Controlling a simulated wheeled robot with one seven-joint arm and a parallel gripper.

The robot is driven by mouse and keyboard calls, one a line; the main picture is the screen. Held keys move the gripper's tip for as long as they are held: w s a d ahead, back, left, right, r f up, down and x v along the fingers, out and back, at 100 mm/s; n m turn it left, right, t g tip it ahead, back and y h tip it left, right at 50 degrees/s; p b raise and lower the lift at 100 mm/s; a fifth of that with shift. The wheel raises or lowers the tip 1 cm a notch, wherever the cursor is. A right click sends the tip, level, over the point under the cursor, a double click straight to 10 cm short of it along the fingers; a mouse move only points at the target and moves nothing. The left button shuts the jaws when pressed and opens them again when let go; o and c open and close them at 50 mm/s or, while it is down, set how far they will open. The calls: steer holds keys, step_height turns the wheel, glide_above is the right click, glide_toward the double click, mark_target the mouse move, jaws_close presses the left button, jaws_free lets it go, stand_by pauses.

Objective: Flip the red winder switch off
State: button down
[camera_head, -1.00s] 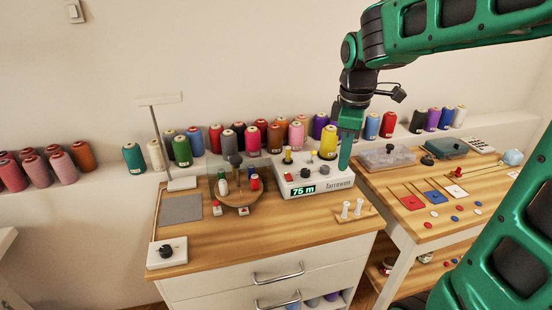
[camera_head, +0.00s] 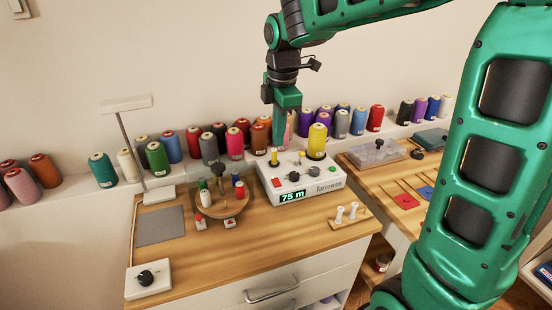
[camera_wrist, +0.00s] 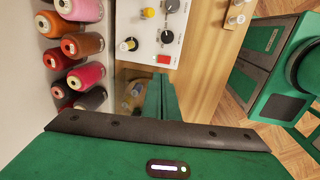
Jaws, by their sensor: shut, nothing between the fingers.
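The white winder (camera_head: 301,188) stands on the wooden worktop, with a lit display reading "75 m" (camera_head: 292,196). Its red switch (camera_head: 276,182) is on the top panel at the left front corner. In the wrist view the red switch (camera_wrist: 163,59) shows at the panel's near edge, beside black knobs; whether it is tilted on or off is too small to tell. A yellow thread cone (camera_head: 317,142) stands at the winder's back. My gripper (camera_head: 279,146) points down, shut and empty, above the back of the winder and apart from the switch.
A round thread stand (camera_head: 228,207) with small spools is left of the winder. Two white bobbins (camera_head: 346,212) stand on a wooden base at right. Thread cones (camera_head: 236,143) line the ledge behind.

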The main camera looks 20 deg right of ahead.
mark_target(276, 180)
steer(key=f, duration=0.4)
steer(key=w+f, duration=0.1)
steer(key=f, duration=0.8)
steer(key=shift+w+f, duration=0.25)
steer(key=shift+w, duration=0.05)
